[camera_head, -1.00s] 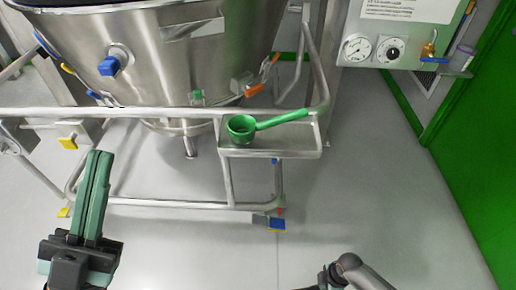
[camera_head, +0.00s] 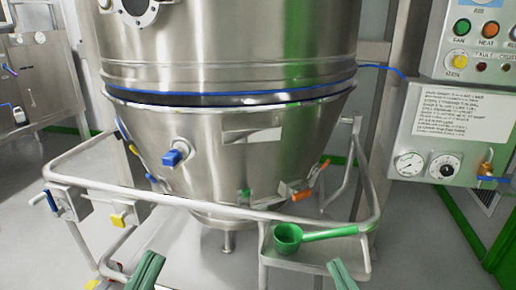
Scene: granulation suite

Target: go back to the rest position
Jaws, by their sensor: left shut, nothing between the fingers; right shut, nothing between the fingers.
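My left gripper (camera_head: 147,270) shows only its green fingertips at the bottom edge, left of centre. It is shut and empty. My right gripper (camera_head: 342,274) shows its green fingertips at the bottom edge, right of centre. It is also shut and empty, and shows just below the green scoop's handle in the picture. The rest of both grippers and both arms are out of the frame. The green scoop (camera_head: 288,238) rests on the small metal shelf (camera_head: 312,263) of the frame rail.
A large steel vessel (camera_head: 225,60) with a conical bowl stands ahead inside a tubular rail (camera_head: 185,203). A blue valve (camera_head: 176,155) sticks out of the bowl. A control panel (camera_head: 475,50) and a gauge box (camera_head: 445,130) are at the right. Grey floor shows at lower left.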

